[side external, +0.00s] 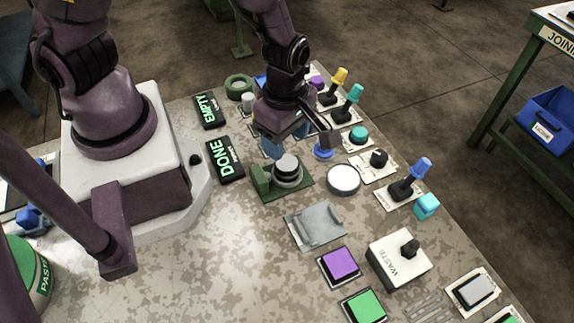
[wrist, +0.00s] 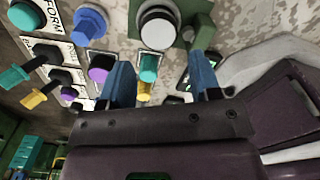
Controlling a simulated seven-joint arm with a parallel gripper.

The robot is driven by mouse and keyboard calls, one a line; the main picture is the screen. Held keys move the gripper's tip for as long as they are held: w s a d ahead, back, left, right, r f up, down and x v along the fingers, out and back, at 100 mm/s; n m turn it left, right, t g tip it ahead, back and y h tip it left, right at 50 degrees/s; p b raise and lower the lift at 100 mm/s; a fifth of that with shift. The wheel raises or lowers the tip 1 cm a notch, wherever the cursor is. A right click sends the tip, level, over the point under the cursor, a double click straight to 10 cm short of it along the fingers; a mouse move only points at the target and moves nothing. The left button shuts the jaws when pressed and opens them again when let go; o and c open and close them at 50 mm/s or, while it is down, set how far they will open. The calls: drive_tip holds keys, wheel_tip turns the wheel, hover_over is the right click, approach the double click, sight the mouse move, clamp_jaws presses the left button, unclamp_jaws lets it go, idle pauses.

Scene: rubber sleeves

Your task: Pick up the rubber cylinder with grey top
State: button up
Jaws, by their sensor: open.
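The rubber cylinder with grey top (side external: 286,166) stands upright on a green fixture (side external: 300,188) in the side external view. Its body is dark, with a pale ring near the base. In the wrist view, a round pale top with a dark rim (wrist: 158,27), beside a green block (wrist: 203,32), appears to be the same cylinder. My gripper (side external: 286,143) is above and behind the cylinder in the side view, apart from it. In the wrist view my gripper (wrist: 160,62) has its two blue fingers spread, with no object held. A teal and yellow piece (wrist: 147,70) shows between the fingers, beyond them.
A blue knob (side external: 323,151) and a white round disc (side external: 343,180) stand right of the fixture. Several coloured joysticks (side external: 408,180) line the right edge. DONE (side external: 225,160) and EMPTY (side external: 208,111) signs are at left. A grey metal plate (side external: 315,227) lies in front.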

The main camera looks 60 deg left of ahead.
sight(287, 162)
drive_tip(key=shift+w+f, duration=0.1)
drive_tip(key=shift+f, duration=3.7)
drive_tip(key=c, duration=0.6)
drive_tip(key=shift+c, duration=0.3)
drive_tip(key=shift+r, duration=0.1)
